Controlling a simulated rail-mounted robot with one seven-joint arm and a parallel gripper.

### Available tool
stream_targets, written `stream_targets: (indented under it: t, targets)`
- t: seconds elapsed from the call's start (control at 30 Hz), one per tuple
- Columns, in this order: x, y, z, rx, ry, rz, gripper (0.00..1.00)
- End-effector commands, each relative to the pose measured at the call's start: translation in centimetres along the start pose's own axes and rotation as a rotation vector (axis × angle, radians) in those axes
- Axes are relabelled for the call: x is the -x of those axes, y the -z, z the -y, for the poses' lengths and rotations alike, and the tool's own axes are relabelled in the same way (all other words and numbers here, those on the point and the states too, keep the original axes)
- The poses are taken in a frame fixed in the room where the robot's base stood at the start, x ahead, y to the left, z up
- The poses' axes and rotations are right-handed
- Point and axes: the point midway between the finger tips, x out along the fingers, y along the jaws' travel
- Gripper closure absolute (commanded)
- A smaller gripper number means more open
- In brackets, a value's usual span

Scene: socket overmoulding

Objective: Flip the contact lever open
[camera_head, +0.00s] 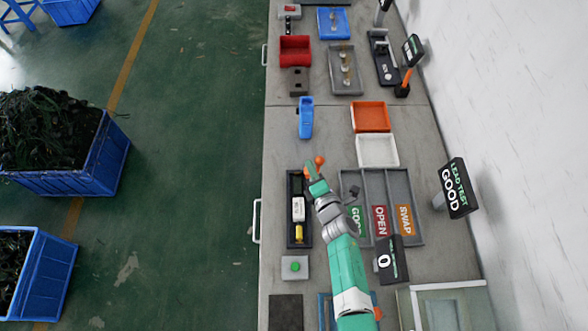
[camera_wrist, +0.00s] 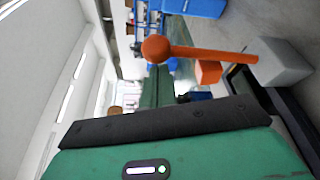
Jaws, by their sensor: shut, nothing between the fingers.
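The contact lever (camera_wrist: 215,53) is an orange rod with a round orange ball knob (camera_wrist: 156,48) at one end. Its other end meets a grey block (camera_wrist: 283,62) at the right of the wrist view. A small orange block sits below the rod. In the head view the orange knob (camera_head: 320,160) shows just beyond my gripper (camera_head: 312,170). My gripper (camera_wrist: 165,122) is shut and empty, its dark finger edge below the rod in the wrist view, with a visible gap to the knob. The lever's base is partly hidden by my gripper in the head view.
A black tray (camera_head: 290,235) with a white block and a yellow part lies left of my arm. A grey three-lane tray (camera_head: 419,240) marked GOOD, OPEN and SWAP lies right. A blue holder (camera_head: 306,118) and a white bin (camera_head: 377,151) stand beyond. A green button box (camera_head: 295,267) is nearer.

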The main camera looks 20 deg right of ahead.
Motion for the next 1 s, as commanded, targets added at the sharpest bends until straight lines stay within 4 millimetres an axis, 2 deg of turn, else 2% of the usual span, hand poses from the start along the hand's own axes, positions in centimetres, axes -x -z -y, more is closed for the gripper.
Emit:
stream_targets:
  t: [0.23,0.87,1.0]
  targets:
    - [0.3,-0.7,0.2,0.002,0.000,-0.002,1.00]
    - [0.4,-0.9,0.1,0.003,0.001,-0.002,1.00]
    - [1.6,-1.0,-0.2,0.002,0.002,-0.003,1.00]
